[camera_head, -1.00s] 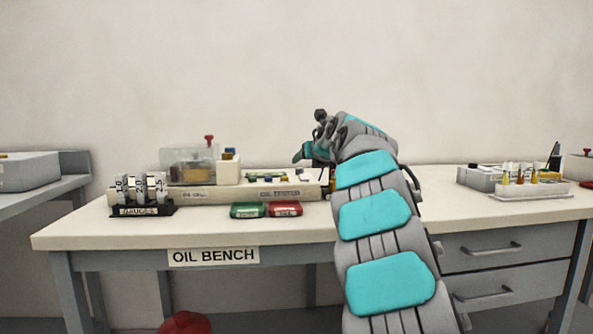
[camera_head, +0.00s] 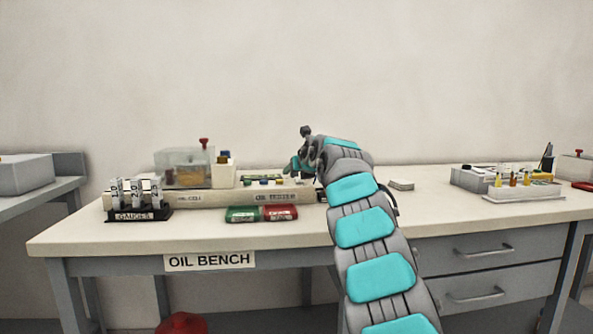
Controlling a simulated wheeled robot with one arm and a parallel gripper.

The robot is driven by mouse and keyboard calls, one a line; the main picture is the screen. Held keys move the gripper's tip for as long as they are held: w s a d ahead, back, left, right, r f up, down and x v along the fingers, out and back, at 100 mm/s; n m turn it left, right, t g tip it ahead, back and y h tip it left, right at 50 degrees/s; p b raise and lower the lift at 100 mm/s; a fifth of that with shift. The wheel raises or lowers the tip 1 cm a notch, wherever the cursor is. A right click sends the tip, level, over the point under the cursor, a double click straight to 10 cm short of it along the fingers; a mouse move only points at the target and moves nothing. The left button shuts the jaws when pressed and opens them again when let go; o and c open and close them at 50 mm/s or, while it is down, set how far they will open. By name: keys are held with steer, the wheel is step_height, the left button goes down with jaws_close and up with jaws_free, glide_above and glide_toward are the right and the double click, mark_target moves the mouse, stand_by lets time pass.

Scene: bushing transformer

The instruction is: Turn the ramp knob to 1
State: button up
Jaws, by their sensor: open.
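The oil tester (camera_head: 215,198) is a long, low cream unit on the bench. It carries a clear oil cell box (camera_head: 183,168) with a red knob on top at its left end. Several small coloured knobs or buttons (camera_head: 264,181) stand along the top of its right part. I cannot tell which of them is the ramp knob, and no scale can be read. My gripper (camera_head: 297,168) is above the right end of the tester, near these controls. It is open, but its fingertips are small and partly hidden by my wrist. I see no contact with a knob.
The bench (camera_head: 100,232) has a gauges rack (camera_head: 139,215) at left. Green (camera_head: 243,214) and red (camera_head: 281,212) cases lie before the tester. A small stack (camera_head: 401,185) lies right of my arm. A bottle tray (camera_head: 525,190) stands at far right. The bench between them is clear.

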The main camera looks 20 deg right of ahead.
steer(key=shift+w+f, duration=0.1)
jaws_close()
stand_by(0.6)
